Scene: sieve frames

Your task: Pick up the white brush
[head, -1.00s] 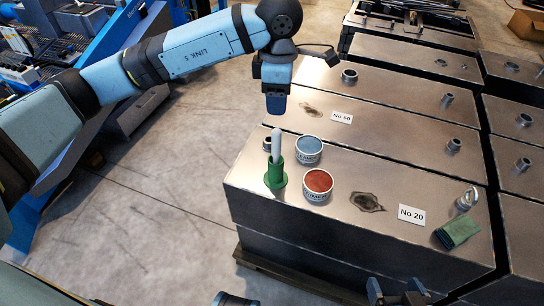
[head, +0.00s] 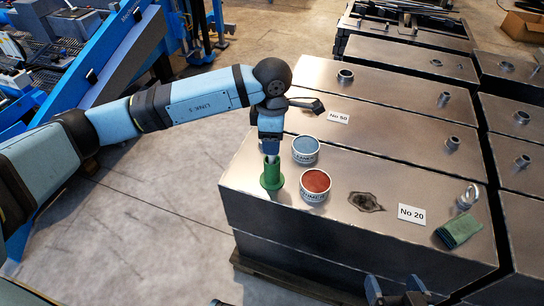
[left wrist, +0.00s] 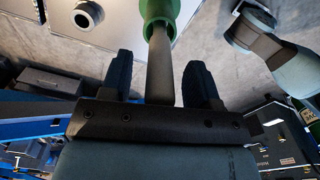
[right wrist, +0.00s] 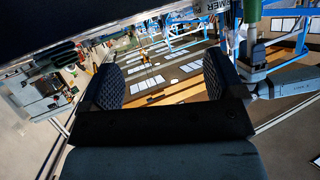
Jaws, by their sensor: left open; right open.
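The white brush stands upright in a green holder (head: 268,180) on the near metal box. In the head view my left gripper (head: 271,150) hides most of the brush. In the left wrist view the brush handle (left wrist: 160,68) looks grey and lies between the two open fingers, with a gap on each side. The green holder (left wrist: 158,12) shows beyond the fingertips there. My right gripper (head: 396,294) is at the bottom edge of the head view, away from the brush. In the right wrist view it is open with nothing between its fingers.
A blue tin (head: 306,149) and a red tin (head: 315,184) stand close right of the holder. Open floor lies left.

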